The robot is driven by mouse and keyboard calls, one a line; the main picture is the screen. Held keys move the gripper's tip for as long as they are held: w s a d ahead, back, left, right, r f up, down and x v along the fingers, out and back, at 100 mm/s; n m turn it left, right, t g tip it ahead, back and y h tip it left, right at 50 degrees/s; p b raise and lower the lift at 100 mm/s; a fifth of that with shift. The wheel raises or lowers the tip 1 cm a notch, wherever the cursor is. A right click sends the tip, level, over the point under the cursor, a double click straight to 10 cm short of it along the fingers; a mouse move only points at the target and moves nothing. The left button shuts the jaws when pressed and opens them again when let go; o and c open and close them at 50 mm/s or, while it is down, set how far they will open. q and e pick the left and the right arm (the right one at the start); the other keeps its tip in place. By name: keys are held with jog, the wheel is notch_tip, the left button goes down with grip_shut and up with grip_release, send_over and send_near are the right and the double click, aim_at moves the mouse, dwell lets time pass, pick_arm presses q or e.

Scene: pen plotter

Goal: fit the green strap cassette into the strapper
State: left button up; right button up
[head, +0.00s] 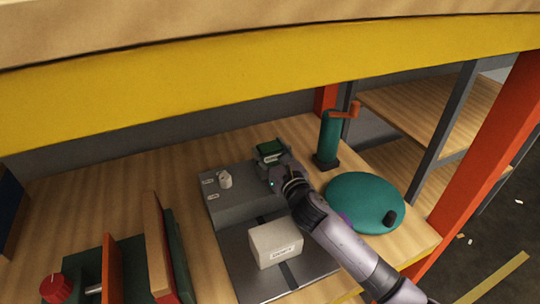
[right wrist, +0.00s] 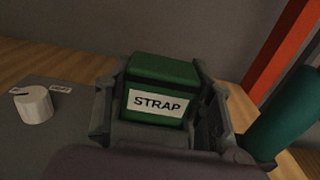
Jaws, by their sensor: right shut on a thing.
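The green strap cassette (head: 269,149) is at the back right corner of the grey strapper (head: 236,207). In the right wrist view the cassette (right wrist: 160,78) faces me with its white STRAP label. My right gripper (head: 274,170) is shut on it, with a finger along each side; the gripper also shows in the right wrist view (right wrist: 162,115). The cassette's underside is hidden by the gripper, so I cannot tell whether it sits in the strapper or above it. A white knob (head: 225,180) stands on the strapper's top. My left gripper is not in view.
A white labelled box (head: 275,244) sits on the dark plate in front of the strapper. A teal cylinder with an orange handle (head: 329,135) and a round teal object (head: 350,192) stand at the right. A green and orange vise-like tool is at the left. A yellow beam crosses above.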

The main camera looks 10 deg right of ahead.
jog(key=shift+f, duration=0.3)
jog(key=shift+f, duration=0.1)
jog(key=o, duration=1.2)
